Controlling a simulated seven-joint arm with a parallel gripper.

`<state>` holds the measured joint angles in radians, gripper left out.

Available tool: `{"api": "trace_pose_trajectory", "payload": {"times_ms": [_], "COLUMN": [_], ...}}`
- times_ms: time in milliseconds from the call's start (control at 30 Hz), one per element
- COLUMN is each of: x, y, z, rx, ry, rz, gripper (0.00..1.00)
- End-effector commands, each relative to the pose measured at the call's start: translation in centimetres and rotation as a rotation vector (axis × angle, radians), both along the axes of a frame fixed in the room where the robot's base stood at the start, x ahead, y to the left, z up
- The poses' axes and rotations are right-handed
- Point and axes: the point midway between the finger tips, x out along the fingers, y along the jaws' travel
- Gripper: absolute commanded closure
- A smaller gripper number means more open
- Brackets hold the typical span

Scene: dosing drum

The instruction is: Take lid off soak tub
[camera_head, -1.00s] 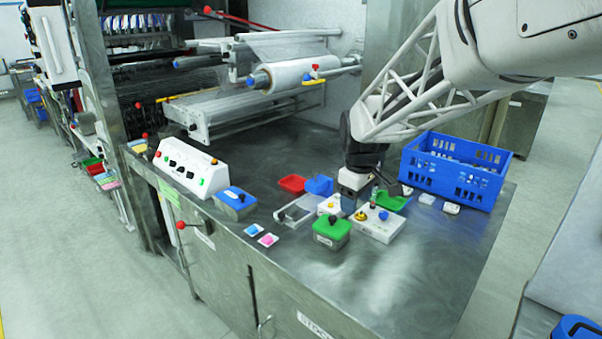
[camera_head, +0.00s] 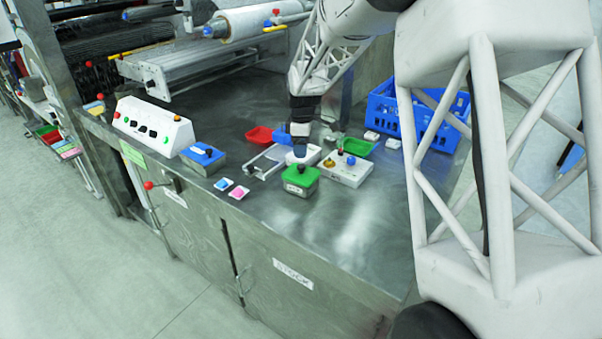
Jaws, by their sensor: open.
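I cannot read the labels to tell which is the soak tub; both lids are on. My gripper (camera_head: 299,153) is open, pointing down just behind the green-lidded tub, over a white container (camera_head: 312,157). Its fingertips are too small and partly hidden to show whether they touch anything.
A white box with colored knobs (camera_head: 347,171) sits right of the green-lidded tub, with a green tray (camera_head: 358,147) behind it. A clear tray (camera_head: 264,165) and red tray (camera_head: 259,134) lie left. A blue crate (camera_head: 381,107) stands behind. The table's front right is clear.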

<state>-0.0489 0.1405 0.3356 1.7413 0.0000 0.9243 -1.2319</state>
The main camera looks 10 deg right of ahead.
Motion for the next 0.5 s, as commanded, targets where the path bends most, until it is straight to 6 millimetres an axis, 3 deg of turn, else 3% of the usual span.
{"api": "trace_pose_trajectory", "payload": {"times_ms": [267, 500], "x": [0.0, 0.0], "y": [0.0, 0.0], "z": [-0.1, -1.8], "rx": [0.000, 0.000], "ry": [0.000, 0.001], "rz": [-0.001, -0.002], "gripper": [0.40, 0.40]}}
